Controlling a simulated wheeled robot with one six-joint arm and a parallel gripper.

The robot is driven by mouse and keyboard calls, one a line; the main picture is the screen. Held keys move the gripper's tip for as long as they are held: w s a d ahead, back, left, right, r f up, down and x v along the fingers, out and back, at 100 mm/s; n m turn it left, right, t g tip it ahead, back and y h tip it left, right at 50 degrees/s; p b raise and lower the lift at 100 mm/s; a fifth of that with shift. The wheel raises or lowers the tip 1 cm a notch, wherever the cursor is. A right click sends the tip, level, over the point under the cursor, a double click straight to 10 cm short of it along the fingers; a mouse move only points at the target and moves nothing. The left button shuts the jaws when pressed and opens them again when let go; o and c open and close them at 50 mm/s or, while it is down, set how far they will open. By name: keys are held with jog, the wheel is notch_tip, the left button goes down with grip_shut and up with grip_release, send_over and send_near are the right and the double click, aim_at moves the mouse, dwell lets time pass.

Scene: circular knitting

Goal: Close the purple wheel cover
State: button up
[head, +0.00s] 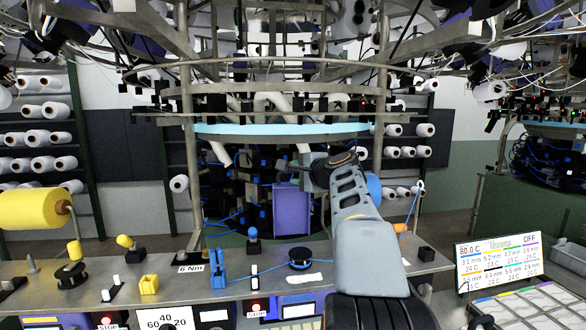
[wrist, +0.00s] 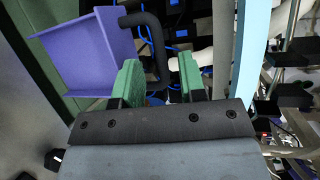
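The purple wheel cover (head: 292,210) stands out as an upright panel in the middle of the knitting machine in the head view. In the wrist view the purple cover (wrist: 85,55) is a folded, angled panel at the upper left, left of my gripper (wrist: 160,78). My gripper's two green fingers are apart, with nothing held between them. A black bent bar (wrist: 157,45) shows in the gap between and beyond the fingers; I cannot tell whether they touch it. The left finger's tip lies close to the cover's right edge.
A grey counter (head: 120,285) with knobs, a yellow spool (head: 33,208) and small parts spans the front. A light blue ring (head: 280,128) runs above the cover, and dark machine parts with blue cables surround it. A display (head: 500,258) stands at right.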

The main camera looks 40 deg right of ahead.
jog(key=shift+p+x, duration=0.3)
jog(key=shift+x, duration=1.1)
jog(key=shift+c, duration=0.2)
grip_shut()
